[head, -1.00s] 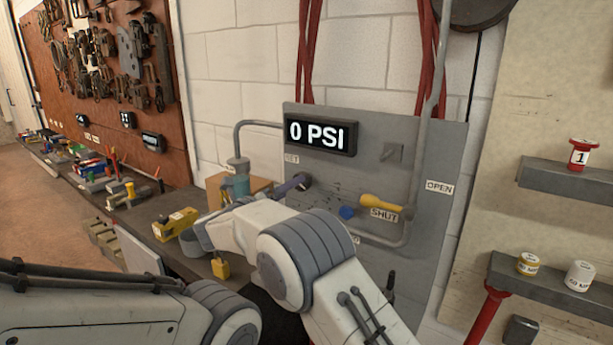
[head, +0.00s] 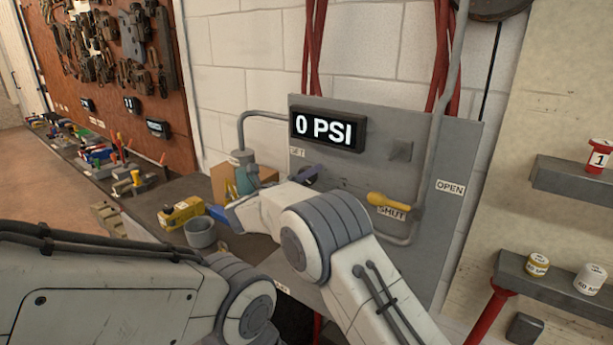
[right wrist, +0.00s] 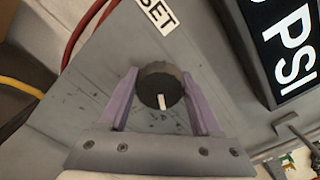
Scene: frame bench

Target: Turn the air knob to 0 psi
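The air knob (right wrist: 160,88) is a round black knob with a white pointer mark, on the grey panel (right wrist: 105,70) by the SET label. In the right wrist view the purple fingers of my right gripper (right wrist: 161,76) lie on both sides of it, their tips against its edges. The pointer faces down toward the gripper body. In the head view only a little of the right gripper (head: 305,175) shows at the panel, and my arm hides much of it. The display (head: 326,130) reads 0 PSI. My left gripper is out of view.
A yellow lever (head: 395,202) sits at the SHUT label, right of my arm. A workbench (head: 165,200) with a yellow tool (head: 181,212) and a grey cup (head: 201,232) runs left. Shelves (head: 575,178) with small jars are at the right.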

